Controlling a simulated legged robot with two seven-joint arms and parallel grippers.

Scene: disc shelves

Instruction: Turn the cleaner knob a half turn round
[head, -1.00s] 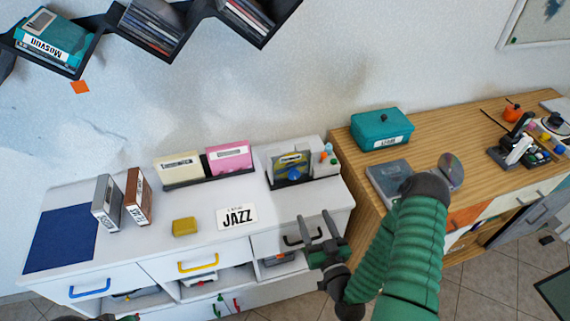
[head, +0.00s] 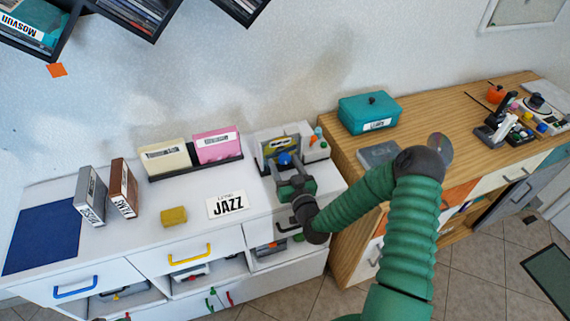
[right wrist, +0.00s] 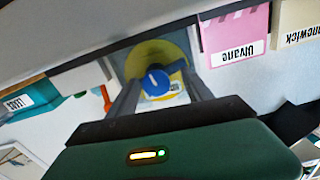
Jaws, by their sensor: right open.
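The cleaner is a grey box with a yellow-green front panel (head: 278,143) on the right end of the white cabinet. Its blue knob (head: 285,158) sits on the front, and shows in the right wrist view (right wrist: 155,82) with a pale line across its face. My right gripper (head: 289,168) is open just in front of the knob. In the wrist view the knob appears between the two fingers; I cannot tell whether they touch it. My left gripper is not in view.
Pink (head: 216,146) and cream (head: 165,155) boxes stand left of the cleaner. A JAZZ card (head: 227,205) and a yellow block (head: 173,216) lie on the cabinet top. A teal box (head: 369,113) stands on the wooden cabinet at right.

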